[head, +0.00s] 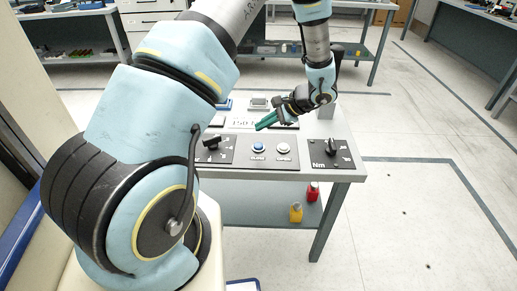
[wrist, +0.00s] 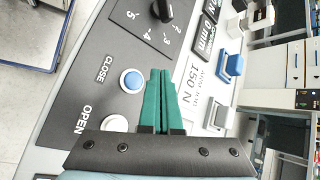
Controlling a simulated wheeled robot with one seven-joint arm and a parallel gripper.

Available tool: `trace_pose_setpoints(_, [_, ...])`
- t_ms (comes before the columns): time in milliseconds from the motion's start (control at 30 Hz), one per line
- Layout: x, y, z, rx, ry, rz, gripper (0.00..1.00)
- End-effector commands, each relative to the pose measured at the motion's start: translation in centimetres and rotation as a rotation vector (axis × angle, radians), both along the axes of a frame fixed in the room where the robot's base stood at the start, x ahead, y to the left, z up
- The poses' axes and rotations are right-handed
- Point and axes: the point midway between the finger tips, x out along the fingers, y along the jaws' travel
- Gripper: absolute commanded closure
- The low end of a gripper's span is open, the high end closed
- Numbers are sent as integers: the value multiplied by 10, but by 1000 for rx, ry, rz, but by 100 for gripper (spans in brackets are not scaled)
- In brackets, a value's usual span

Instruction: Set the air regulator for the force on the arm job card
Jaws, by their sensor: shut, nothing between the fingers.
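A white card reading "150 N" (wrist: 195,85) lies on the bench panel; its smaller print is hard to read. It also shows in the head view (head: 241,122). A black knob (wrist: 163,10) sits on a dark plate with a numbered scale including 2, 3, 4 and 5. In the head view this knob (head: 211,142) is on the left. Another black knob (head: 331,147) on the right has a plate marked "Nm". My gripper (head: 260,126) has green fingers, shut and empty, above the panel between card and buttons. In the wrist view its tips (wrist: 159,71) point toward the numbered knob.
A blue CLOSE button (head: 258,147) and a white OPEN button (head: 283,148) sit between the knobs. A blue-topped block (wrist: 229,65) and other cards lie behind. Red (head: 312,192) and yellow (head: 296,212) items stand on the lower shelf. The floor at right is clear.

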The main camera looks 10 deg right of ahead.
Motion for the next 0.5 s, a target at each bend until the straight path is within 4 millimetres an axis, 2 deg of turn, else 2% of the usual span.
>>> trace_pose_setpoints(33, [0,0,-13,0,1,0,100])
trace_pose_setpoints(200, [0,0,-35,0,-1,-1,100])
trace_pose_setpoints(500, [0,0,-44,-1,0,1,100])
